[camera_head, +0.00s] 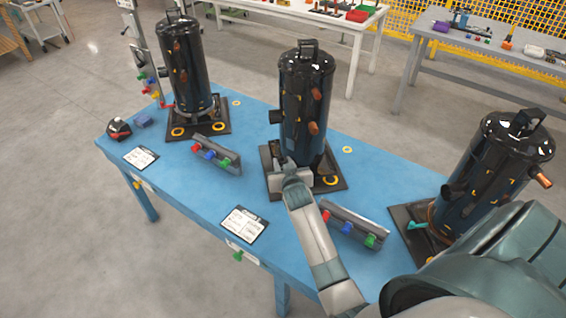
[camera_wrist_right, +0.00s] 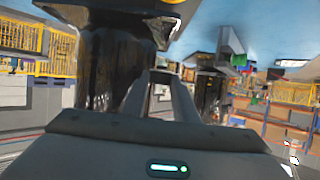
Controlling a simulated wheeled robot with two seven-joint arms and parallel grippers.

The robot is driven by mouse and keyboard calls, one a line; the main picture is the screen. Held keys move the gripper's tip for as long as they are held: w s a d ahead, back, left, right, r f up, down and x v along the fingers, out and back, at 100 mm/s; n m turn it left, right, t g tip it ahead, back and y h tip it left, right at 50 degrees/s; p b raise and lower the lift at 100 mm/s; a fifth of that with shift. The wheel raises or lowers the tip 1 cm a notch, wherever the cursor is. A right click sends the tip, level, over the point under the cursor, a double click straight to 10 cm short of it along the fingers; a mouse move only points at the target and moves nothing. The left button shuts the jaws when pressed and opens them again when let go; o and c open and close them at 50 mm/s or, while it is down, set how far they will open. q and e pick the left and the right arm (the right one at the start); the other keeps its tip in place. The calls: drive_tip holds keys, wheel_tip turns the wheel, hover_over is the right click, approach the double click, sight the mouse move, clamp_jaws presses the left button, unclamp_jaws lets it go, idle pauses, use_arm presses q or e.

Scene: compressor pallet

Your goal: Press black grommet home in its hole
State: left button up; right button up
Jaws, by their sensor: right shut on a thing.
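The middle black compressor (camera_head: 305,100) stands upright on a dark base plate (camera_head: 333,168) on the blue table. A yellow-ringed hole (camera_head: 330,181) shows at the plate's front right. My right gripper (camera_head: 284,163) is low at the plate's front left, close against the compressor's foot. My left gripper is not in view.
Other compressors stand at the left (camera_head: 182,65) and right (camera_head: 490,165) of the blue table (camera_head: 200,195). Grey racks with coloured pieces stand left (camera_head: 217,155) and right (camera_head: 340,222) of the gripper. A printed card (camera_head: 243,224) lies near the front edge.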

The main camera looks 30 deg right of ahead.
drive_tip(key=shift+f+b, duration=1.55)
drive_tip(key=shift+f, duration=1)
drive_tip(key=shift+p, duration=0.65)
drive_tip(key=shift+f+b, duration=0.95)
drive_tip(key=shift+f, duration=0.45)
idle(0.7)
drive_tip(key=o, duration=1.1)
drive_tip(key=shift+a, duration=0.1)
drive_tip(key=shift+s+f, duration=0.1)
drive_tip(key=shift+s, duration=0.05)
